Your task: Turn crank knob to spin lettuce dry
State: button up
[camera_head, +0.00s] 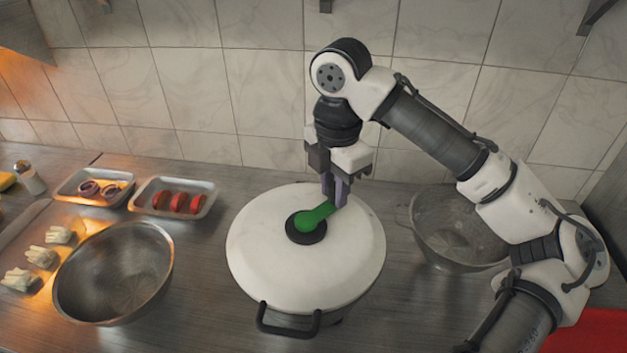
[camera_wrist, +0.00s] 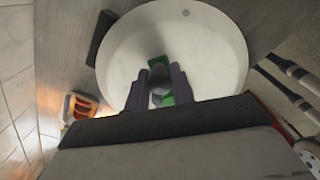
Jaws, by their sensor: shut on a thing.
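The salad spinner (camera_head: 260,250) stands on the counter with its white round lid on and a black handle at its front. A green crank (camera_head: 318,214) runs from the dark hub at the lid's centre toward the back right, ending in a knob. My gripper (camera_head: 336,193) points down over the lid and is shut on the crank knob (camera_wrist: 159,92), whose grey top shows between the fingers in the wrist view. The fingers hide most of the knob in the head view. The lid hides the lettuce, if any is inside.
An empty metal bowl (camera_head: 72,290) stands to the left, and a clear bowl (camera_head: 425,225) stands right of the spinner, partly behind my arm. Trays of sliced tomato (camera_head: 206,211) and onion (camera_head: 68,196) sit at the back left. The tiled wall is close behind.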

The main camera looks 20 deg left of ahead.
jog(key=shift+s+d, duration=0.15)
jog(key=shift+d, duration=0.15)
jog(key=o, duration=1)
